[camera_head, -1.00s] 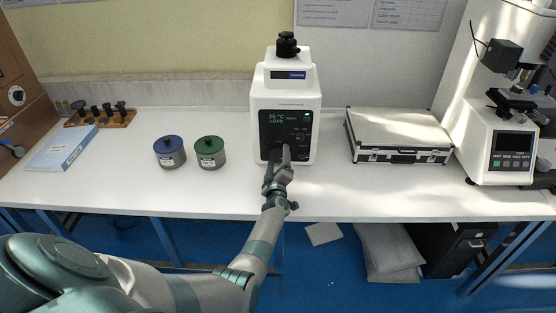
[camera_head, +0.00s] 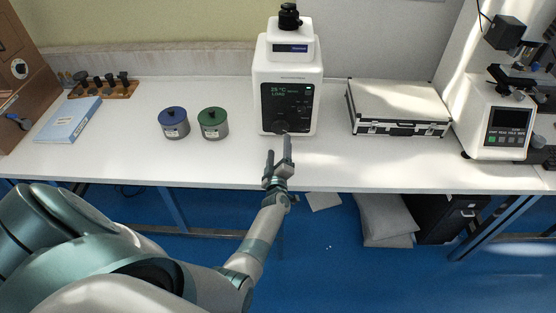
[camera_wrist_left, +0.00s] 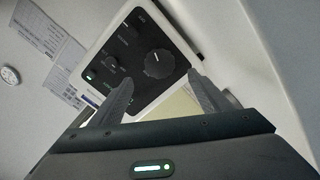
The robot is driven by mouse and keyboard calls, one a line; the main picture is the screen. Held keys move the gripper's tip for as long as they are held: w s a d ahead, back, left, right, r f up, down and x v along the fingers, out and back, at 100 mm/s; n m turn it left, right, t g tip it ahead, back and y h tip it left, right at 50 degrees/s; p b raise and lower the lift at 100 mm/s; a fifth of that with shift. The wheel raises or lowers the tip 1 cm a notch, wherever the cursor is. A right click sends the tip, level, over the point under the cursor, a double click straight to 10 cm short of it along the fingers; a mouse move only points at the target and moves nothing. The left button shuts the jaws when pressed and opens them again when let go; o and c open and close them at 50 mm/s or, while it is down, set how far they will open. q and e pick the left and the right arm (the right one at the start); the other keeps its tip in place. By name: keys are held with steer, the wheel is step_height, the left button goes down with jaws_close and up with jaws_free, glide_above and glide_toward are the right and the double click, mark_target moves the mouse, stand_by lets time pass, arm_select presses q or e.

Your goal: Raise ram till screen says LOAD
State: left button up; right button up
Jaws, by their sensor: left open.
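A white tester (camera_head: 289,58) stands on the bench with a black front panel (camera_head: 270,110). Its small screen (camera_head: 287,91) shows green text that appears to read 25 °C and LOAD. A round dark knob (camera_wrist_left: 158,63) shows clearly on the panel in the left wrist view, with smaller controls beside it. My left gripper (camera_head: 279,146) is open and empty in front of the panel's lower edge. In the left wrist view its two fingers (camera_wrist_left: 158,88) point at the panel, one on each side below the knob, apart from it. My right gripper is out of view.
Blue-lidded (camera_head: 173,123) and green-lidded (camera_head: 213,123) tins stand left of the tester. A silver case (camera_head: 398,105) lies to its right, then another instrument (camera_head: 497,125). A blue box (camera_head: 68,120) and a wooden rack (camera_head: 104,87) are at far left. The bench front (camera_head: 230,172) is clear.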

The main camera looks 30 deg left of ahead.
arm_select(q)
steer(key=p+v, duration=0.2)
steer(key=v, duration=0.5)
steer(key=shift+s+d, duration=0.2)
steer(key=shift+s, duration=0.1)
